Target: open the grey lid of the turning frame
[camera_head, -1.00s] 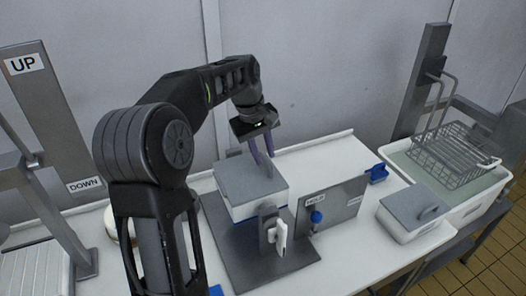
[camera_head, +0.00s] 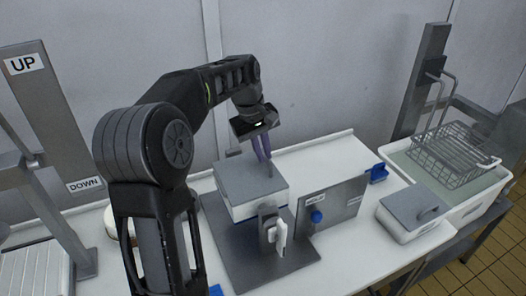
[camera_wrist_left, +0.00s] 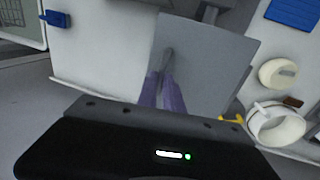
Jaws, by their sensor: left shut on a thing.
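The turning frame (camera_head: 278,254) stands on the white table, with a dark base plate and a white box-like body. Its grey lid (camera_head: 238,181) lies flat on top, closed. The lid also fills the middle of the left wrist view (camera_wrist_left: 205,75). My left gripper (camera_head: 266,168) points down at the lid from above. Its purple fingers are shut on the lid's small grey handle (camera_wrist_left: 169,54), which they partly hide. The fingertips also show in the left wrist view (camera_wrist_left: 164,80). My right gripper is not in view.
A grey panel (camera_head: 340,205) with a blue knob (camera_head: 316,216) stands right of the frame. Further right are a grey-lidded white box (camera_head: 400,228) and a wire basket (camera_head: 455,160) over a tub. An UP/DOWN post (camera_head: 55,120) stands left. A white mug (camera_wrist_left: 275,125) shows in the wrist view.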

